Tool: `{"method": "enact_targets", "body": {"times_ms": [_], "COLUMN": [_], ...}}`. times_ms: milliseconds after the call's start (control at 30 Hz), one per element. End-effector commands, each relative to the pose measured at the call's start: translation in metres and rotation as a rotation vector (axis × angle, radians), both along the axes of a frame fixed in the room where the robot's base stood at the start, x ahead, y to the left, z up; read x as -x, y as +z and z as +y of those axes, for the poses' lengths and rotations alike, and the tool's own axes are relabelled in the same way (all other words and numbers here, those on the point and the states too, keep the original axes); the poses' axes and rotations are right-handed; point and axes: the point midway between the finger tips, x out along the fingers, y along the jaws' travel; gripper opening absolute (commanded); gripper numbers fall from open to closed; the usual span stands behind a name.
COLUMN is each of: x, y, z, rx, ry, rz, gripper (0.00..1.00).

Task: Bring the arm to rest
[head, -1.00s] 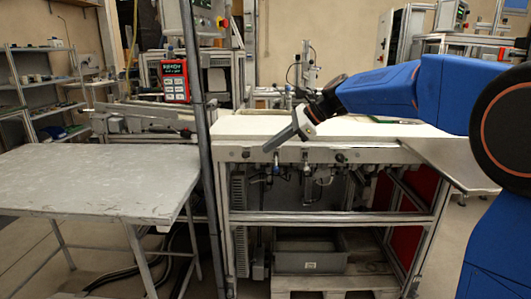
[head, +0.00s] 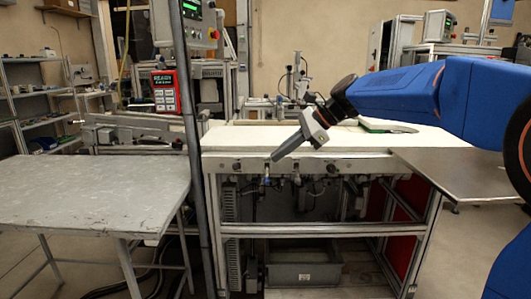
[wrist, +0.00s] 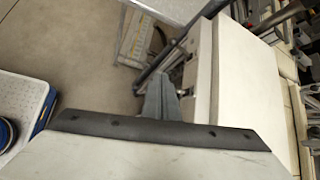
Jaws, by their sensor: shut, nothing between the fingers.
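My gripper (head: 276,158) hangs in the air at the end of my blue arm, in front of the front edge of the white worktable (head: 300,138). It points down and to the left and is shut and empty. In the wrist view my gripper's fingers (wrist: 158,98) are together, with nothing seen between them. The white worktable (wrist: 245,90) is to their right in that view.
A metal shelf plate (head: 460,172) juts out at the right.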

Motion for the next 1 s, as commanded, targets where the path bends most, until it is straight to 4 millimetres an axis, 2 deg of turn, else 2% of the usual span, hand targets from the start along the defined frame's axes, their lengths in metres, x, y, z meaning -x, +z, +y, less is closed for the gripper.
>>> {"method": "enact_targets", "body": {"times_ms": [100,467,700,1000], "x": [0.039,0.152,0.225,0.309], "y": [-0.012,-0.066,-0.11,-0.173], "z": [-0.024,-0.098,-0.145,-0.199], "rx": [0.099,0.434,0.656,0.919], "ry": [0.067,0.346,0.577,0.908], "rz": [-0.102,-0.389,-0.537,-0.67], "gripper": [0.0,0.0,0.0,0.0]}}
